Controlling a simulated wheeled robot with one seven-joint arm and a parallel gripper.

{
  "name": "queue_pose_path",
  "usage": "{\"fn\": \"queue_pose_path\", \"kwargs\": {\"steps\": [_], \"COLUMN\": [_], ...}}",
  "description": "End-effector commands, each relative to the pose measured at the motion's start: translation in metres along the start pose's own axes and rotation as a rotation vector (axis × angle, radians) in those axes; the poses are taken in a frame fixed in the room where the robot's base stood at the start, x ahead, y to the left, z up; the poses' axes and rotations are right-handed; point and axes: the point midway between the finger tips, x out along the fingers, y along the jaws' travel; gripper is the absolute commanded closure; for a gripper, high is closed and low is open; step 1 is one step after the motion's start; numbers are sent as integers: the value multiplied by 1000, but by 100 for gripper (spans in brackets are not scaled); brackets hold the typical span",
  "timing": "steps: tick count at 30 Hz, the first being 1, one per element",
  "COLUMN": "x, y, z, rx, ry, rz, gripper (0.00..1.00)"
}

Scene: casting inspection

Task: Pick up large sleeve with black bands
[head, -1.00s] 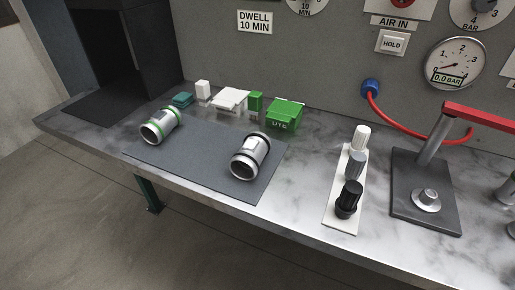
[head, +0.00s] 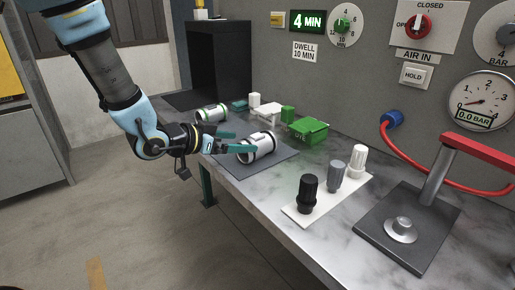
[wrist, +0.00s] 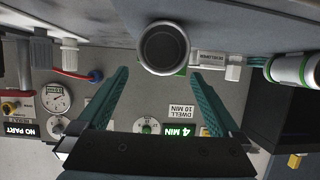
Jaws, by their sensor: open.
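The large sleeve with black bands (head: 262,146) is a pale metal cylinder lying on the dark mat (head: 262,168). In the wrist view its round open end (wrist: 165,47) faces the camera, just beyond the fingertips and roughly centred between them. My gripper (head: 243,141) has two long teal fingers, spread apart and empty, reaching in from the left at the sleeve's near end. In the wrist view the gripper (wrist: 160,73) shows open with a clear gap. In the head view a finger overlaps the sleeve's left edge; I cannot tell whether they touch.
A green box (head: 308,129) and small white and green items stand behind. A white strip with black, grey and white knobs (head: 308,195) and a red-handled press (head: 400,230) are rightward.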

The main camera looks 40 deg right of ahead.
Motion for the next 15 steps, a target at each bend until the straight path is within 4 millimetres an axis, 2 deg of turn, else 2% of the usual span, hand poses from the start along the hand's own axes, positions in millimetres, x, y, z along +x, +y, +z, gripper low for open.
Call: {"fn": "queue_pose_path", "kwargs": {"steps": [3, 10, 15], "x": [18, 33, 56], "y": [0, 0, 0], "z": [0, 1, 5], "rx": [0, -2, -2], "ry": [-2, -3, -4], "rz": [1, -2, -1], "gripper": [0, 0, 0]}}
